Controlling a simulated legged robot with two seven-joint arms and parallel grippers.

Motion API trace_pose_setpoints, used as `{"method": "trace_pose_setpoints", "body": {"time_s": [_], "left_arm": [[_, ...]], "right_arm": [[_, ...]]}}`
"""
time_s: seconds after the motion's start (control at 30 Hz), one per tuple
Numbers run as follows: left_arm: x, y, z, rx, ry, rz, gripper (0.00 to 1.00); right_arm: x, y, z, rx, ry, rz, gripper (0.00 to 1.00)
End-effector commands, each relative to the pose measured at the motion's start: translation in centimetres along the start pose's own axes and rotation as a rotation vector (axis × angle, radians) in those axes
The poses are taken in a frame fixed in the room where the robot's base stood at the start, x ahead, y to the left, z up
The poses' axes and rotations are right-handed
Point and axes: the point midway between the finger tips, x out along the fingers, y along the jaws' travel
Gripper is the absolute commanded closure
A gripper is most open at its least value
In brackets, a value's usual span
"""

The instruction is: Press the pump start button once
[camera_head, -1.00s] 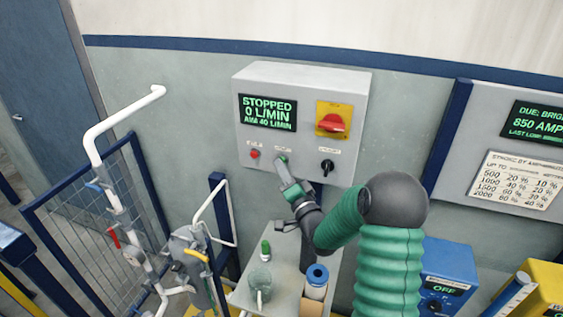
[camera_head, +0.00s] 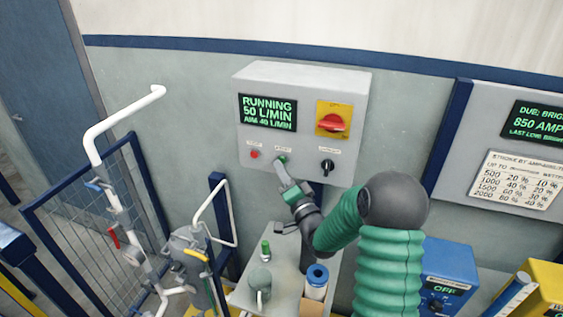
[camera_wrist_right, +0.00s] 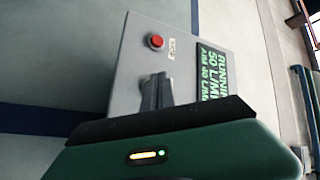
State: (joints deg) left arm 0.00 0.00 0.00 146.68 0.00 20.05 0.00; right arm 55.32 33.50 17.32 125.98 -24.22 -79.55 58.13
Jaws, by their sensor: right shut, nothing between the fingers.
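A grey control box (camera_head: 300,80) is on the wall, and its display (camera_head: 267,112) reads RUNNING, 50 L/MIN, AIM 40 L/MIN. Below the display are a red button (camera_head: 254,155) at the left and a green button (camera_head: 282,159) in the middle. My right gripper (camera_head: 281,170) is shut and empty, its tip at or just below the green button; I cannot tell whether it touches. In the right wrist view my gripper fingers (camera_wrist_right: 156,92) point at the box face, with the red button (camera_wrist_right: 156,41) beside them; the green button is hidden there. My left gripper is not in view.
A red rotary switch (camera_head: 332,121) on a yellow plate and a black knob (camera_head: 327,167) are on the same box, right of the buttons. A small table (camera_head: 243,297) with a green-capped bottle (camera_head: 266,250) stands below. White pipes (camera_head: 125,120) are at the left.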

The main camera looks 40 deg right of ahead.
Motion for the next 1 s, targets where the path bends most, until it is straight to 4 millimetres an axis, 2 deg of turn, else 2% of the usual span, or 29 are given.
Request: {"method": "trace_pose_setpoints", "body": {"time_s": [0.43,0.8,1.0], "left_arm": [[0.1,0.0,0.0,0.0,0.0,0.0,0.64],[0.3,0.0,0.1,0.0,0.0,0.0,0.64],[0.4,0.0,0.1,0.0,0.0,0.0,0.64]], "right_arm": [[-0.6,-0.4,0.5,0.0,-0.002,0.0,1.0],[-3.2,-2.3,2.4,0.0,-0.003,0.0,1.0],[-3.9,-2.8,2.9,-0.002,-0.001,-0.001,1.0]]}}
